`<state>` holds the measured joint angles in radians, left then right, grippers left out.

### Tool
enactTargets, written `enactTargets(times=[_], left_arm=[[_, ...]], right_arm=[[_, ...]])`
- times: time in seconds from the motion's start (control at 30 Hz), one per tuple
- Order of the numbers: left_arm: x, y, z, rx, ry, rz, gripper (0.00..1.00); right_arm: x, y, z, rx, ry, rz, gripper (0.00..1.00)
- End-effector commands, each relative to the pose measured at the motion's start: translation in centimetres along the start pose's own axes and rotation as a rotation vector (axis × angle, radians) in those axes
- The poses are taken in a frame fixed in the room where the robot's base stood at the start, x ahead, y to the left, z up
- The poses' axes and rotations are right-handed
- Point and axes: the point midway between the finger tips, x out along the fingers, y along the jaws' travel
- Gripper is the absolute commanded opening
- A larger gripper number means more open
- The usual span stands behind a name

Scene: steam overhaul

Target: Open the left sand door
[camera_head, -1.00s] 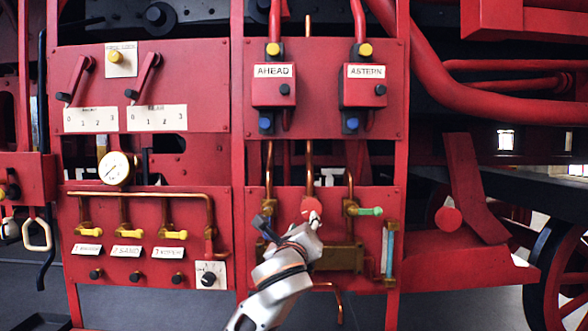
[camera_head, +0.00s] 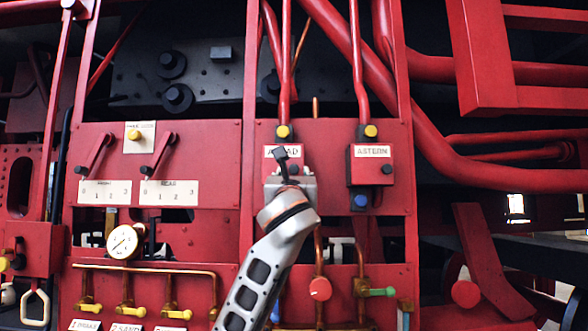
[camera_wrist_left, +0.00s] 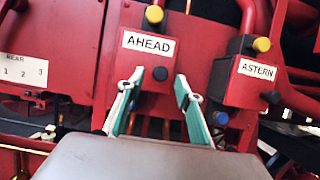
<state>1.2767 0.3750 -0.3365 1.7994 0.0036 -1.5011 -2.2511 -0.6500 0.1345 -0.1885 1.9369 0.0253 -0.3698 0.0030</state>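The left sand door appears to be the front of the red box labelled AHEAD (camera_head: 283,151), with a dark knob (camera_wrist_left: 160,73) on it. It has a yellow button (camera_head: 283,131) on top and looks shut. My left gripper (camera_wrist_left: 155,88) is open, its two green-padded fingers apart and pointing at the box, either side of and just below the knob. Nothing is between the fingers, and I cannot tell whether they touch the box. In the head view my wrist hides the box's lower part and the fingertips. My right gripper is not in view.
A matching red box labelled ASTERN (camera_head: 372,152) is on the right. Red pipes (camera_head: 361,60) run up from both boxes. A lever panel (camera_head: 158,150) and a gauge (camera_head: 123,241) are on the left. Copper pipes and valves with a red disc (camera_head: 320,288) lie below.

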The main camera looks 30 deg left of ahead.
Motion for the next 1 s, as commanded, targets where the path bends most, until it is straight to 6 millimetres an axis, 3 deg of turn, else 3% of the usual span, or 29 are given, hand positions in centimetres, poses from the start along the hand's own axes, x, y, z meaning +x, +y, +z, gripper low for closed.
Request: enactTargets(times=[0.2,0.57,0.7,1.0], left_arm=[[2.5,0.0,0.1,-0.001,0.001,-0.001,0.35],[3.0,0.0,0.0,-0.002,0.0,-0.001,0.35],[3.0,0.0,0.0,-0.002,0.0,-0.001,0.0],[2.8,0.2,0.0,-0.002,0.0,-0.001,0.0]], right_arm=[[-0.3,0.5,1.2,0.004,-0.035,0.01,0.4],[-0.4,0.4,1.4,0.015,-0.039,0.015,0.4],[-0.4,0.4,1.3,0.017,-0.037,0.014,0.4],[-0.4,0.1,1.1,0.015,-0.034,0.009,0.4]])
